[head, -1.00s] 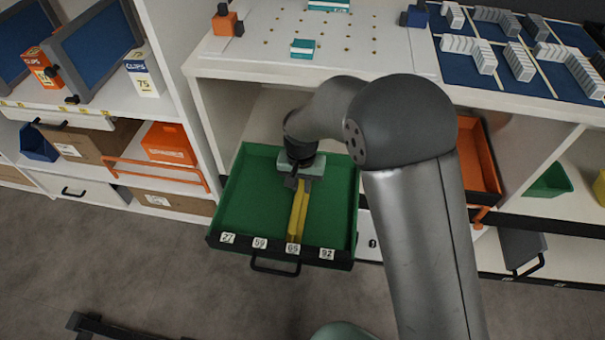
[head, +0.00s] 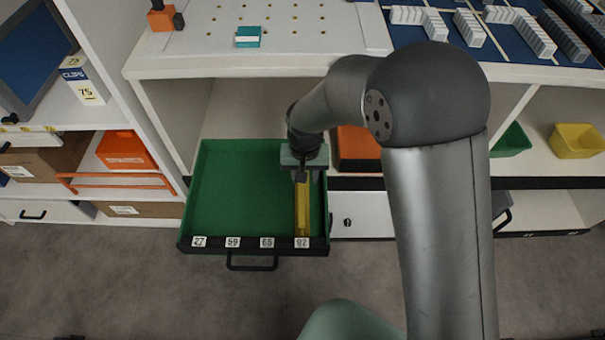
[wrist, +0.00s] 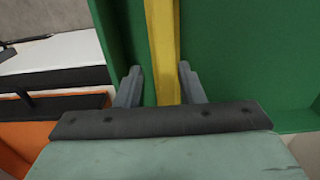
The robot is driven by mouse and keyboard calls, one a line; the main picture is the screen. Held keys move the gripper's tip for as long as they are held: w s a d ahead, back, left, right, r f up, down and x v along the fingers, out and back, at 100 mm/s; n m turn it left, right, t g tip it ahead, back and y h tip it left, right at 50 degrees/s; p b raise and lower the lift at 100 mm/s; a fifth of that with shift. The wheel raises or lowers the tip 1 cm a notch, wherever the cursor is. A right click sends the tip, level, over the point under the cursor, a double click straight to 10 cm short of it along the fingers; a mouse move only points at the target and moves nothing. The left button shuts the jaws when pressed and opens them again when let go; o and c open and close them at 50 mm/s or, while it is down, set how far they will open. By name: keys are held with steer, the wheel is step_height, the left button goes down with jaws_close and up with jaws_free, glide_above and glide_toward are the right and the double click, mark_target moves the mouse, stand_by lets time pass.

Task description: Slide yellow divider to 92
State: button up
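The yellow divider (head: 302,210) stands in the green drawer (head: 235,190), its front end at the label 92 (head: 302,242), near the drawer's right wall. My gripper (head: 302,177) is down in the drawer over the divider's rear part. In the wrist view, the gripper's two fingers (wrist: 158,80) straddle the divider (wrist: 163,45). The right finger looks to be against it, and a thin strip of green shows between the left finger and the divider. The fingers' lower contact is hard to see.
The drawer front also carries labels 27 (head: 199,241), 59 (head: 233,242) and one beside 92. The drawer's left part is empty. An orange bin (head: 357,148) sits right of the drawer, below the white pegboard top (head: 300,30).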

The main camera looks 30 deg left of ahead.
steer(key=shift+a+r, duration=0.1)
steer(key=shift+r, duration=0.45)
step_height(320, 180, up, 16)
steer(key=p, duration=0.3)
steer(key=shift+r, duration=0.15)
steer(key=w+d+r+m+p, duration=0.15)
steer(key=d+r+p, duration=0.35)
steer(key=d, duration=0.5)
steer(key=w+d+r+m+p, duration=0.1)
steer(key=w+d+r+p, duration=0.15)
steer(key=d+r, duration=0.6)
steer(key=s+d+r+m+p, duration=0.2)
steer(key=s+d+p, duration=0.2)
steer(key=d, duration=0.7)
steer(key=s+d+r+m+p, duration=0.2)
steer(key=s+d+r+p, duration=0.1)
steer(key=s+d, duration=0.5)
steer(key=d+p, duration=0.1)
steer(key=d, duration=0.2)
steer(key=shift+r+p, duration=0.3)
steer(key=shift+p, duration=0.1)
